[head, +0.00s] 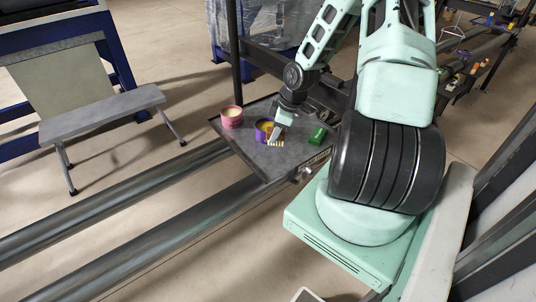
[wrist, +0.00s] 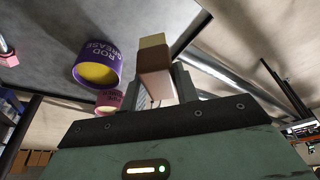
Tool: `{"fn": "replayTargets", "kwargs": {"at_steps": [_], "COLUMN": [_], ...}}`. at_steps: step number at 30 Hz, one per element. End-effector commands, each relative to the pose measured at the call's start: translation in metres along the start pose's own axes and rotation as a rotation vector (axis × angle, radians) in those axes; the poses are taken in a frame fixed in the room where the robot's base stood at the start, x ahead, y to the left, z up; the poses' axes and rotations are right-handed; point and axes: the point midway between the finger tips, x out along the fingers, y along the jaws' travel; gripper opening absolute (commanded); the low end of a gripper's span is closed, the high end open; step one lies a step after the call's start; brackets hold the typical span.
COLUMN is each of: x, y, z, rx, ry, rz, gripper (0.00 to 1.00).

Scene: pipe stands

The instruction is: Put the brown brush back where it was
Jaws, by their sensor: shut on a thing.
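The brown brush (wrist: 154,72) is between my fingers in the wrist view, with a brown body and a pale tan end. My gripper (wrist: 157,88) is shut on it. In the head view my gripper (head: 283,120) is low over the grey tray (head: 285,158), and the brush (head: 275,138) hangs beneath it beside a purple tub (head: 262,128). I cannot tell whether the brush touches the tray. The wrist view shows the tub, labelled rod grease (wrist: 97,60), left of the brush and apart from it.
A pink tub (head: 231,117) stands at the tray's left corner. A green item (head: 318,135) lies on the tray right of the brush. A dark post (head: 233,55) rises behind the tray. Long pipes (head: 120,210) run to the tray's left. A grey bench (head: 103,114) stands further left.

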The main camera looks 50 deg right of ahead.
Motion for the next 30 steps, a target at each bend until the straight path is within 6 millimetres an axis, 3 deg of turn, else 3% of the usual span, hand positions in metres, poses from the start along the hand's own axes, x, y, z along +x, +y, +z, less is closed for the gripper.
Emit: {"fn": "replayTargets", "kwargs": {"at_steps": [6,18,30], "x": [0.036,0.079,0.087], "y": [-0.002,-0.001,-0.001], "z": [0.011,0.026,0.029], "rx": [-0.001,-0.001,-0.001], "ry": [-0.001,0.000,0.000], "rz": [-0.005,-0.003,-0.001], "gripper": [0.00,0.00,0.00]}}
